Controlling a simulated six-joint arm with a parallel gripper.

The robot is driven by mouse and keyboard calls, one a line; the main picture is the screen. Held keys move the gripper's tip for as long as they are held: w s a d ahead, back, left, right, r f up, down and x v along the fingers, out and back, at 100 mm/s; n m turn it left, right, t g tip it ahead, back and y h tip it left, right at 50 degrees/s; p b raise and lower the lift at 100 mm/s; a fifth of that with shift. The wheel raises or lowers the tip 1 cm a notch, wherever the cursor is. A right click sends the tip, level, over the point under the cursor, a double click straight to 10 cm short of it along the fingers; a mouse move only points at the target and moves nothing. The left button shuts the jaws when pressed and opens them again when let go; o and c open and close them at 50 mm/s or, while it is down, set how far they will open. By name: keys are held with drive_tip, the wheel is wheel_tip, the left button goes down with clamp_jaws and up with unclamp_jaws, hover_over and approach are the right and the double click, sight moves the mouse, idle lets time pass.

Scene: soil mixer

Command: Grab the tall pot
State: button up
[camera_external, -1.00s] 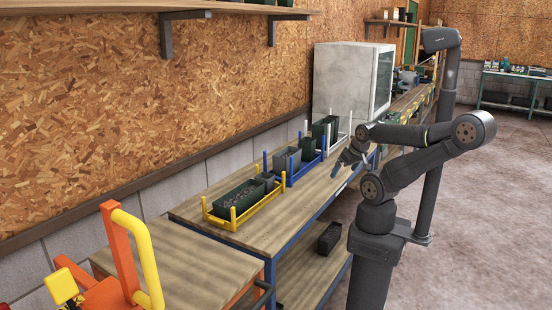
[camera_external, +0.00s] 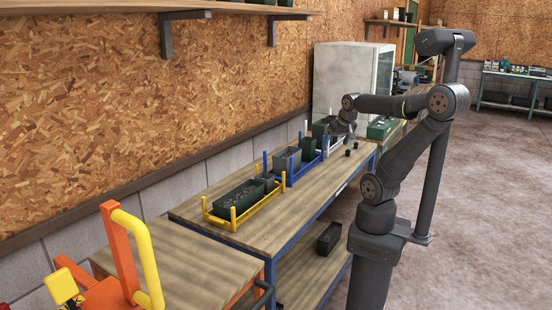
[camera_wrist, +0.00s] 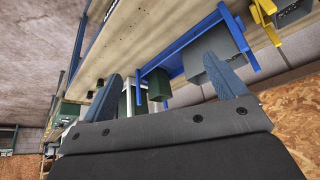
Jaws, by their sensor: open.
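A dark green pot (camera_external: 320,128), which looks like the tall pot, stands in the white rack (camera_external: 339,143) at the far end of the bench, partly hidden by my gripper. My gripper (camera_external: 336,128) is beside this pot, to its right in the external view; whether it touches cannot be told. In the wrist view my gripper (camera_wrist: 162,68) has its two fingers spread wide with nothing clasped. Beyond them a green pot (camera_wrist: 158,84) shows by the blue rack (camera_wrist: 183,58), and a grey pot (camera_wrist: 214,72) lies toward the right finger.
The yellow rack (camera_external: 232,222) with a long dark pot (camera_external: 238,195) stands nearer on the bench. The blue rack holds a grey pot (camera_external: 285,160). Small dark pieces (camera_external: 348,153) and a green box (camera_external: 382,128) lie to the right. The bench front (camera_external: 290,215) is clear.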

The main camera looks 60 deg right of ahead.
drive_tip(key=w+d+r+m+g, duration=0.1)
drive_tip(key=w+d+r+m, duration=0.2)
drive_tip(key=w+d+r, duration=0.75)
drive_tip(key=w+d+r+m+g+h, duration=0.15)
drive_tip(key=w+d, duration=0.25)
drive_tip(key=d, duration=0.4)
drive_tip(key=w+d+f+m, duration=0.15)
drive_tip(key=w+d, duration=0.25)
drive_tip(key=d, duration=0.4)
drive_tip(key=w+d+r+m, duration=0.2)
drive_tip(key=w+d, duration=0.2)
drive_tip(key=d, duration=0.4)
drive_tip(key=w+d+f+m+g, duration=0.1)
drive_tip(key=d+f+m, duration=0.15)
drive_tip(key=d, duration=0.45)
drive_tip(key=w+d+f+m+g, duration=0.1)
drive_tip(key=d+f, duration=0.3)
drive_tip(key=d, duration=0.3)
drive_tip(key=x, duration=1.1)
drive_tip(key=shift+d+f, duration=0.2)
drive_tip(key=x, duration=0.5)
drive_tip(key=shift+w+d, duration=0.15)
drive_tip(key=shift+d, duration=0.1)
drive_tip(key=shift+t, duration=0.25)
drive_tip(key=c, duration=1.2)
drive_tip(key=shift+o, duration=0.2)
drive_tip(key=shift+r, duration=0.1)
drive_tip(key=shift+r, duration=0.1)
